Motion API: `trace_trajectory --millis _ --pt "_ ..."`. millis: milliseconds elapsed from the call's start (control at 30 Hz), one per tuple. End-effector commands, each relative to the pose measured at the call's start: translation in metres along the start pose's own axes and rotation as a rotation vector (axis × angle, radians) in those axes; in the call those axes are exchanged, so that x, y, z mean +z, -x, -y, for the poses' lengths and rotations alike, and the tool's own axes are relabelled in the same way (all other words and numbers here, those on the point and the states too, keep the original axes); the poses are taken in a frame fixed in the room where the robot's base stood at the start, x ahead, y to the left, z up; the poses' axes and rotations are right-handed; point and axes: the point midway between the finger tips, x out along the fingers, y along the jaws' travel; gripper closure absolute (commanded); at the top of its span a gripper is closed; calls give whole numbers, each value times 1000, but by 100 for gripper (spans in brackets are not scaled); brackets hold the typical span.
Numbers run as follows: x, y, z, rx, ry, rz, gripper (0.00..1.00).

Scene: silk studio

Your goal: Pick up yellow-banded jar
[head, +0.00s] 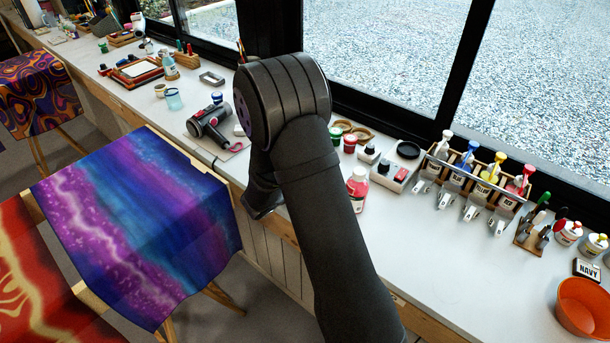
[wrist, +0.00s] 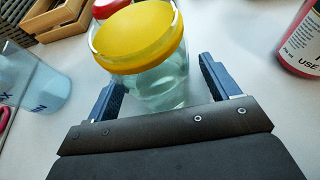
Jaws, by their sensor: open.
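A clear jar with a broad yellow lid (wrist: 140,35) stands upright on the white worktop in the wrist view. My gripper (wrist: 161,78) is open, with one blue-grey finger on each side of the jar's near lower part. The jar reaches partly between the fingers, and I see no clear contact. In the head view my own arm hides the gripper, and I cannot make out the yellow-lidded jar there.
Close by in the wrist view are a red-lidded jar (wrist: 108,8) behind, a pink-red bottle (wrist: 301,42) at right, a translucent blue cup (wrist: 42,88) at left and a wooden tray (wrist: 62,22). In the head view, a bottle rack (head: 470,180) and orange bowl (head: 584,308) stand at right.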

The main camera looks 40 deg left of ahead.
Motion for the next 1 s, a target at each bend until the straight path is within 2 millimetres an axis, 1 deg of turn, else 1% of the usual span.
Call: trace_trajectory --millis 33,200,233,267,300,367,400,500,800,1000 --pt "0 -3 0 0 -1 0 19" --pt "0 -2 0 1 0 0 19" --pt "0 -2 0 1 0 0 23" --pt "0 -2 0 1 0 0 29" --pt "0 -2 0 1 0 0 37" --pt "0 -2 0 1 0 0 49" --pt "0 -2 0 1 0 0 57" --pt "0 -2 0 1 0 0 76" --pt "1 -2 0 1 -1 1 76" --pt "7 1 -1 1 -1 1 76"
